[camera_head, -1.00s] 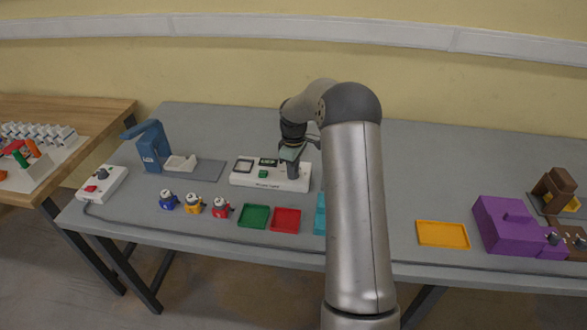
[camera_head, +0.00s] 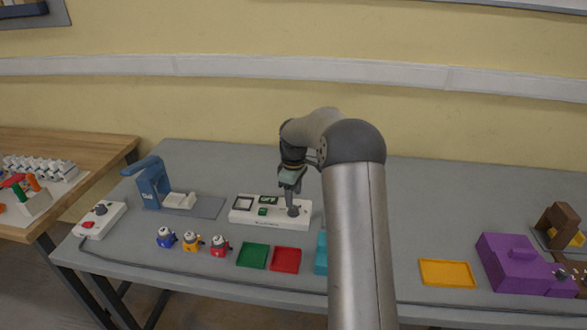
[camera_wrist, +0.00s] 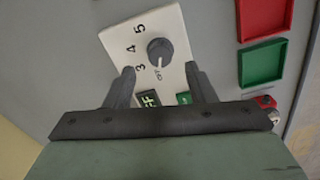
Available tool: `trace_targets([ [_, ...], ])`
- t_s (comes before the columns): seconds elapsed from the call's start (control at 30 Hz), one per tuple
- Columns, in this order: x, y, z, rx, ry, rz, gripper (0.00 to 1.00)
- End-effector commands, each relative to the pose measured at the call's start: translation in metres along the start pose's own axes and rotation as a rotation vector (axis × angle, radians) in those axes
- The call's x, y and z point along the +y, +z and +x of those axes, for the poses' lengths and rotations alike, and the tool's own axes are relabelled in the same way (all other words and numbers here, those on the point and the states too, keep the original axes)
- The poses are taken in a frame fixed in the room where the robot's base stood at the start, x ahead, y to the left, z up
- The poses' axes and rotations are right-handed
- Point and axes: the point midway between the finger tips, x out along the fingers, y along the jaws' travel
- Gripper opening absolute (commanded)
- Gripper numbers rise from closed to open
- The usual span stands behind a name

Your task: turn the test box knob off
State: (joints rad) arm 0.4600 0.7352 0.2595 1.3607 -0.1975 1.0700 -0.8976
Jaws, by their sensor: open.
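The white test box (camera_head: 246,216) lies in the middle of the grey table, with a display window, a green button and a dark knob at its right end. In the head view my gripper (camera_head: 292,200) is over the knob end.
Blue, yellow and red small figures (camera_head: 192,241), a green tray (camera_head: 252,255) and a red tray (camera_head: 286,259) stand in front of the box. A blue press-like device (camera_head: 153,184) is at left. A yellow tray (camera_head: 447,273) and purple box (camera_head: 515,262) are at right.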

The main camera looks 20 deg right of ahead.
Motion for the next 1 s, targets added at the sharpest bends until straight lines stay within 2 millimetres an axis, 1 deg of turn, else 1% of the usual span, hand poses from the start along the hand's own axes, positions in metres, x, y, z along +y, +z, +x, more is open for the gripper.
trace_targets([
  [0.03, 0.001, 0.000, -0.013, 0.003, 0.005, 0.000, 0.50],
  [0.1, 0.001, -0.001, -0.031, 0.003, 0.006, 0.000, 0.50],
  [0.3, 0.001, -0.001, -0.079, 0.002, 0.004, -0.001, 0.50],
  [0.4, 0.000, 0.000, -0.097, 0.002, 0.004, -0.001, 0.50],
  [0.5, 0.000, 0.000, -0.111, 0.001, 0.002, 0.000, 0.50],
  [0.6, 0.000, 0.000, -0.118, 0.001, 0.001, -0.001, 0.50],
  [0.7, 0.000, 0.000, -0.122, 0.000, 0.000, -0.001, 0.50],
  [1.0, 0.000, 0.000, -0.122, 0.000, 0.000, -0.001, 0.50],
])
